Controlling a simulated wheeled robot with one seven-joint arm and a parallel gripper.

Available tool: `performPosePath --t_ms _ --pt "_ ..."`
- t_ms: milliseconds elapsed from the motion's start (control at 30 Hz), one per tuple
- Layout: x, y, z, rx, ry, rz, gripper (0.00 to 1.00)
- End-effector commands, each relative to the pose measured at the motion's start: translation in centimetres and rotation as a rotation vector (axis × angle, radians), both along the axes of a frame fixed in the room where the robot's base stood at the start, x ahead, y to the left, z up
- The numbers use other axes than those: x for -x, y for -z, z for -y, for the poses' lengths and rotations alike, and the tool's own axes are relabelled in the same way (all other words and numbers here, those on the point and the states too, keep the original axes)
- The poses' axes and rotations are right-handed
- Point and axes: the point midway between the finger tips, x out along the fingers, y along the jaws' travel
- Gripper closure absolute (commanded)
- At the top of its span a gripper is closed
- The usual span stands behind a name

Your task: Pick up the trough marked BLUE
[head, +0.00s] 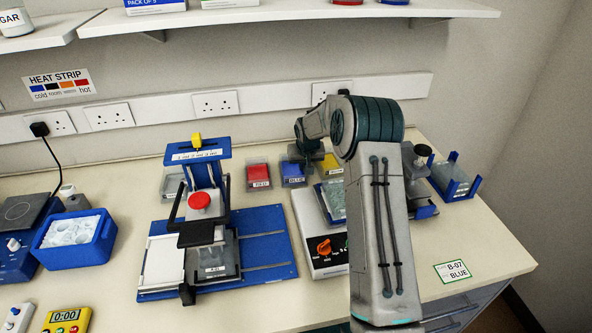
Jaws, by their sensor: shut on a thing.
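The trough marked BLUE (292,181) stands near the back of the bench, between the RED trough and a yellow one. It is a small clear box with blue contents and a label on its front. My gripper (300,165) is at the right part of its top, shut on it. The fingertips are small and partly hidden by my wrist. I cannot tell whether the trough is off the bench.
The RED trough (258,178) is close on the left. A yellow trough (329,163) is close on the right. A blue-framed pipetting stand (205,152) is to the left, and a white device with an orange knob (321,249) is in front.

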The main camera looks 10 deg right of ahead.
Motion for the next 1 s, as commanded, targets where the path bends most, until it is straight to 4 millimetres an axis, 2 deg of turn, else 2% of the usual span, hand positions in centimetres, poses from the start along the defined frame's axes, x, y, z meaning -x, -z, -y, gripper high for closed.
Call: performPosePath --t_ms 333,533,600,800,1000 --pt "-0.1 -1.0 0.0 0.000 0.000 0.003 1.00" --pt "0.0 -4.8 0.3 0.001 0.002 0.007 1.00" --pt "0.9 -5.6 2.2 0.001 0.007 0.002 1.00" --pt "2.7 -8.2 6.1 0.000 0.006 0.004 1.00" --pt "4.1 -10.3 9.0 0.000 0.002 0.002 1.00"
